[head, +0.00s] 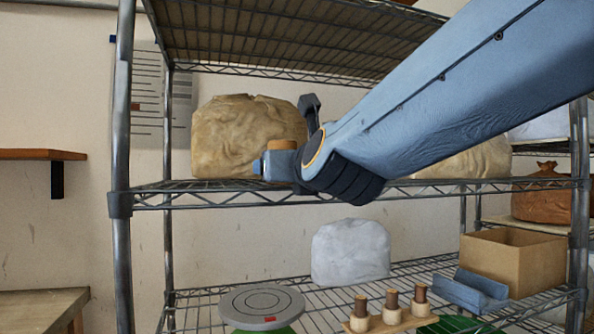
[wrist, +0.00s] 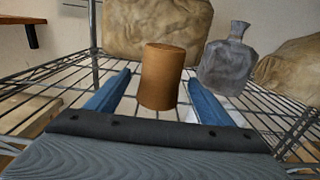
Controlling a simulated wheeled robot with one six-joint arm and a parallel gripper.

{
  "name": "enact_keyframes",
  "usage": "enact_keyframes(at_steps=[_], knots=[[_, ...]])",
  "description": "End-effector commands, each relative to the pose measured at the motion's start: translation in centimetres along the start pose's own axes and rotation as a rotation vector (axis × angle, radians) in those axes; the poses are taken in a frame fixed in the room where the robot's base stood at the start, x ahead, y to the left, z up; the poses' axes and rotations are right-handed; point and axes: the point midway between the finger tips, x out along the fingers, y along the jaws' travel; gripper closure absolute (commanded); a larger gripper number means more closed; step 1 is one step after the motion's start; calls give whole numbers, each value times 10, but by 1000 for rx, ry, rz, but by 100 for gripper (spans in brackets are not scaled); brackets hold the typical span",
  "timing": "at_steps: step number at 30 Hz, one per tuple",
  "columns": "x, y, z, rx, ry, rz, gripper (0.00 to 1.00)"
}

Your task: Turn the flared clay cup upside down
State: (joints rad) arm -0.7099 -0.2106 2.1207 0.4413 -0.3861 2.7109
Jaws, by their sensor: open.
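The clay cup (wrist: 162,78) is plain orange-brown and stands upright on the wire shelf (head: 230,188). In the wrist view its top looks closed or very shallow; I cannot tell which end is the mouth. In the head view only its upper part (head: 283,144) shows above my gripper, which hides the rest. My gripper (wrist: 159,76) is open, with one blue finger on each side of the cup. Gaps show between the cup and both fingers in the wrist view. The gripper (head: 268,163) points left at shelf height in the head view.
A grey bottle-shaped vessel (wrist: 228,62) stands just right of the cup. A large tan wrapped bundle (head: 235,135) is behind. A shelf post (head: 122,120) rises at the left. The lower shelf holds a white bundle (head: 350,252), a round turntable (head: 262,304) and a cardboard box (head: 515,262).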

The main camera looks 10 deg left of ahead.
Motion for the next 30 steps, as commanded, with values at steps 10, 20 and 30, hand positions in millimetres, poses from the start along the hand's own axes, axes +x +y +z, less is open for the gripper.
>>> enact_keyframes(at_steps=[10, 20, 30], knots=[[-49, -2, 1, 2, -3, 2, 26], [-66, -3, 3, -1, 2, -4, 26], [-74, -3, 1, 0, 0, 1, 26]])
